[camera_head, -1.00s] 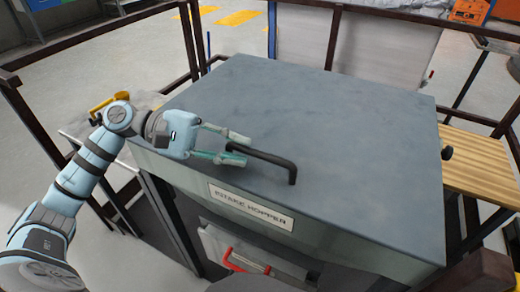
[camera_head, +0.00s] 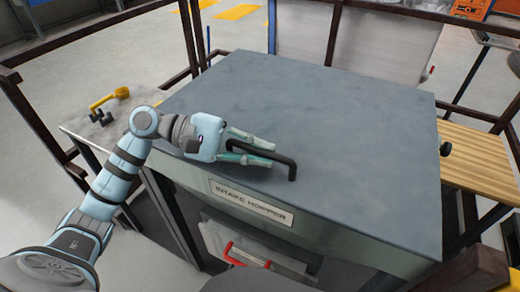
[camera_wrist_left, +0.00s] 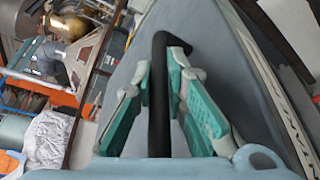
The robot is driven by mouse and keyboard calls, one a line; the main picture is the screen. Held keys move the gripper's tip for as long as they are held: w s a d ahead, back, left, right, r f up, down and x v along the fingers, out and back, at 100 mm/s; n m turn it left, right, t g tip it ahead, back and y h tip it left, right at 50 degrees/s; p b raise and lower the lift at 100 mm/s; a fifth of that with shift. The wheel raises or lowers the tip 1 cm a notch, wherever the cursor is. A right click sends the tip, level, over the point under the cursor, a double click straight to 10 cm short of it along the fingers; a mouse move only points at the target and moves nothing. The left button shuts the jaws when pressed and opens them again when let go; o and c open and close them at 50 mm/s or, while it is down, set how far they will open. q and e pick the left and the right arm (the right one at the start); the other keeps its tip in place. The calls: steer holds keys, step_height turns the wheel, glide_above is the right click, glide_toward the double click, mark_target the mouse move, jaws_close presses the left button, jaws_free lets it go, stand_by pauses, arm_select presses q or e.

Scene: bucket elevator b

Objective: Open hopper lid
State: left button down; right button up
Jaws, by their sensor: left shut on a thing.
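The hopper lid (camera_head: 340,130) is a large flat grey plate lying closed on the hopper, whose front carries an "INTAKE HOPPER" label (camera_head: 250,203). A black bar handle (camera_head: 292,170) stands up near the lid's front edge; it also shows in the left wrist view (camera_wrist_left: 159,100). My left gripper (camera_head: 273,154) comes in from the left, low over the lid, with its green-padded fingers shut on the handle. In the left wrist view the fingers (camera_wrist_left: 165,65) lie on either side of the bar. My right gripper is not in view.
Dark railings (camera_head: 192,45) stand behind and beside the hopper. A wooden-slat surface (camera_head: 480,160) is at the right, near a black knob (camera_head: 446,149). A side table at the left holds a yellow-handled item (camera_head: 108,98). A red handle (camera_head: 245,258) sits below the label.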

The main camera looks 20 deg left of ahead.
arm_select(q)
steer(key=w+r+n+p, duration=0.1)
steer(key=w+r+p, duration=0.3)
steer(key=r, duration=0.5)
steer(key=w+r+n+g+p, duration=0.1)
steer(key=w+r+p, duration=0.3)
steer(key=r+p, duration=0.5)
steer(key=w+r+n+g+y+p, duration=0.1)
steer(key=w+r+n+p, duration=0.1)
steer(key=w+r+p, duration=0.2)
step_height(320, 180, up, 7)
steer(key=d+p, duration=0.1)
steer(key=p, duration=0.2)
steer(key=shift+w, duration=0.3)
steer(key=c, duration=1.9)
jaws_free()
steer(key=shift+a, duration=0.1)
steer(key=w+v, duration=0.1)
steer(key=v, duration=0.6)
steer(key=shift+s+a, duration=0.3)
steer(key=shift+s, duration=0.2)
